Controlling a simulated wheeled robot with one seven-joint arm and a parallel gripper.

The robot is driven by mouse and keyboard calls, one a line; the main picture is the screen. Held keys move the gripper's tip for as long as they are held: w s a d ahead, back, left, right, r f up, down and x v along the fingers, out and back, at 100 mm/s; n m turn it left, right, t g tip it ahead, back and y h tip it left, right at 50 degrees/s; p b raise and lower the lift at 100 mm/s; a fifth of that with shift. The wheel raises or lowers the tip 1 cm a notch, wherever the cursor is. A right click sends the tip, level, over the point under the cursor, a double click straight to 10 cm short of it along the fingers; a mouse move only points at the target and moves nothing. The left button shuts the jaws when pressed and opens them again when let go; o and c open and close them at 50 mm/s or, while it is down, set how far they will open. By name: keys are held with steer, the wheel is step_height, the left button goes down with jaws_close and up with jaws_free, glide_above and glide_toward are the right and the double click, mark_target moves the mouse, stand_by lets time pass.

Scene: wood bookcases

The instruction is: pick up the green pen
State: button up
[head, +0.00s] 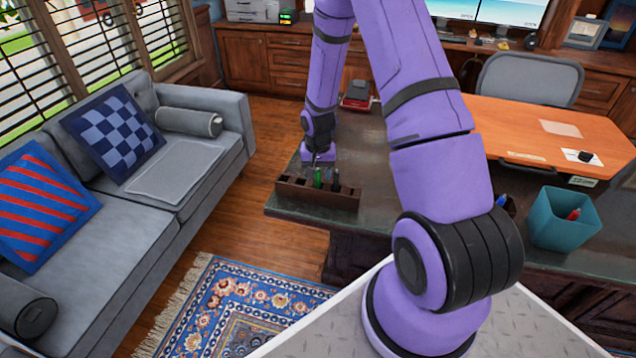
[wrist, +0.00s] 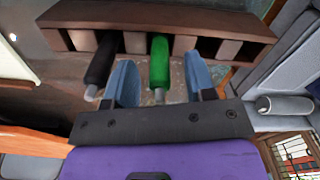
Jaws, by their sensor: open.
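The green pen (head: 318,178) stands in a slot of the wooden pen holder (head: 300,193) on the dark desk's left end. In the wrist view the green pen (wrist: 159,58) lies between my gripper's two blue fingers, with visible gaps on both sides. My gripper (wrist: 160,72) is open and empty. In the head view my gripper (head: 317,164) is just above and behind the holder, mostly hidden by its own wrist. A black pen (wrist: 102,60) is just outside the left finger in the wrist view; it also shows in the head view (head: 336,180).
A teal cup (head: 562,222) with a red item stands at the desk's right. A red and dark object (head: 356,93) lies farther back on the desk (head: 375,195). A grey sofa (head: 110,225) is at the left, with wood floor between it and the desk.

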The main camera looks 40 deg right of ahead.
steer(key=shift+f, duration=0.7)
steer(key=shift+c, duration=0.2)
jaws_close()
steer(key=shift+r, duration=0.15)
